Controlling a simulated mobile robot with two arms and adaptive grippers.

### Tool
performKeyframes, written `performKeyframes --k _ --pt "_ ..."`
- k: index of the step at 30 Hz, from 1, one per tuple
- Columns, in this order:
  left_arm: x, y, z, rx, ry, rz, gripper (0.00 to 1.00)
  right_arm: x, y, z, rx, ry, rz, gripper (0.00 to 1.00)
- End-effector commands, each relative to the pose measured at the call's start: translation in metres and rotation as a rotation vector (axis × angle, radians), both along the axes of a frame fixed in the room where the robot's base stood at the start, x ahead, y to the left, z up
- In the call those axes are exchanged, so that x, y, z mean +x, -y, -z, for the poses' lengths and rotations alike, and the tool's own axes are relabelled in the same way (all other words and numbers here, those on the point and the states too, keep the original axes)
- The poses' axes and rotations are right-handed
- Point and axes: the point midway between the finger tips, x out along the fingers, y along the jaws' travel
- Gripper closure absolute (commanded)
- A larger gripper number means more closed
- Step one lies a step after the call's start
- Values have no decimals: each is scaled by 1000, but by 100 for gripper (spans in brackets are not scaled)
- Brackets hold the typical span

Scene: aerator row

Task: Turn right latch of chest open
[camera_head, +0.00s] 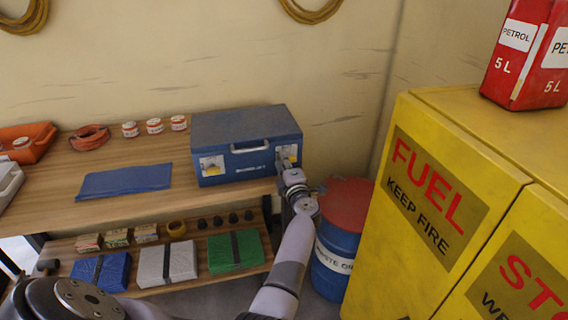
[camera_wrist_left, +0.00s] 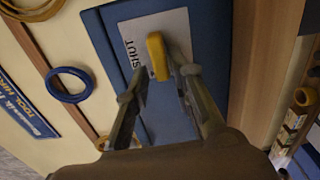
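The blue chest (camera_head: 243,131) stands on the wooden bench against the wall, lid down, with a pale handle on its front. Its right latch plate (camera_head: 287,151) is partly covered by my left gripper (camera_head: 284,166). In the left wrist view the right latch is a yellow lever (camera_wrist_left: 157,56) on a white plate (camera_wrist_left: 170,24) marked "SHUT". My left gripper (camera_wrist_left: 160,75) is open there, one finger on each side of the lever's near end. I cannot tell whether either finger touches it. The left latch plate (camera_head: 212,165) shows uncovered. My right gripper is not in view.
A blue mat (camera_head: 125,181) lies left of the chest, with several small jars behind it. A lower shelf holds coloured packs. A blue drum (camera_head: 338,245) with a red lid and a yellow fuel cabinet (camera_head: 400,270) stand to the right, close to my left arm.

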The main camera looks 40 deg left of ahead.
Motion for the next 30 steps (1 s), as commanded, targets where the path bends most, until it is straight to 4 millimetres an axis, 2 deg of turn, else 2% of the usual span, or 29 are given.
performKeyframes --k 3,16,30 --pt "0 -1 1 1 -2 -1 68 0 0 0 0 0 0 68" --pt "0 0 -1 42 -52 1 68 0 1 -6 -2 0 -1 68" --pt "2 2 -12 417 -490 -2 68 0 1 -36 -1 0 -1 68"
